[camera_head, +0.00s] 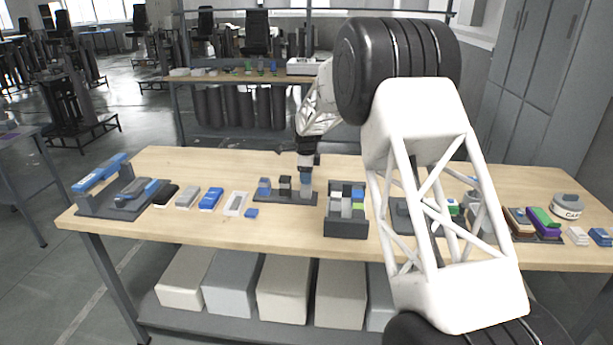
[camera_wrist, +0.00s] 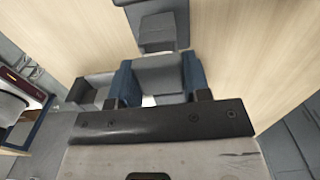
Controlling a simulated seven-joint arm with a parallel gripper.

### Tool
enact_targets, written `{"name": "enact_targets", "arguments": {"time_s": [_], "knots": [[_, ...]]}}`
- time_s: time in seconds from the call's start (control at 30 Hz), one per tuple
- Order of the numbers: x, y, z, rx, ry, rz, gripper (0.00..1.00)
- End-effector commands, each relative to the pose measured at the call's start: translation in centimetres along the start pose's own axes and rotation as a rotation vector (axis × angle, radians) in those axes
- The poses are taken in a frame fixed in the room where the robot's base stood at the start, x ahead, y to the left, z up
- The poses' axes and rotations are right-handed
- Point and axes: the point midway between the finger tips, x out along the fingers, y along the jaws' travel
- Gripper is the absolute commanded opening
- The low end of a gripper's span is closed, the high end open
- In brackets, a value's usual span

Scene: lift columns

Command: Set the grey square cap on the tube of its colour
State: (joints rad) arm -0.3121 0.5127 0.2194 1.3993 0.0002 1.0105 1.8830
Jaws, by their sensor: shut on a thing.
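My gripper (camera_wrist: 160,85) is shut on the grey square cap (camera_wrist: 160,72), which shows between its two blue fingers in the wrist view. In the head view my gripper (camera_head: 306,172) is low over the right end of a dark rack (camera_head: 283,199). The rack carries a blue-topped tube (camera_head: 264,186) at its left and a dark tube (camera_head: 285,185) in its middle. A grey block-like post (camera_wrist: 156,32) on the rack shows beyond the fingers in the wrist view. What is under the cap is hidden, so I cannot tell whether it touches a tube.
A dark compartment box (camera_head: 346,228) with several small blocks stands just right of the rack. A small blue block (camera_head: 251,213) and a white tray (camera_head: 235,204) lie left of it. A round tin (camera_head: 567,206) stands far right. The table front (camera_head: 200,232) is clear.

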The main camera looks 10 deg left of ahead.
Motion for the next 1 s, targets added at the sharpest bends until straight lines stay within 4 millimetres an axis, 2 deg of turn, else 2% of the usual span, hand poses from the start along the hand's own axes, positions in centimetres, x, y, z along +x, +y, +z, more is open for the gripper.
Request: {"name": "enact_targets", "arguments": {"time_s": [1.0], "knots": [[0.50,0.00,0.00,0.000,0.000,0.000,0.21]]}}
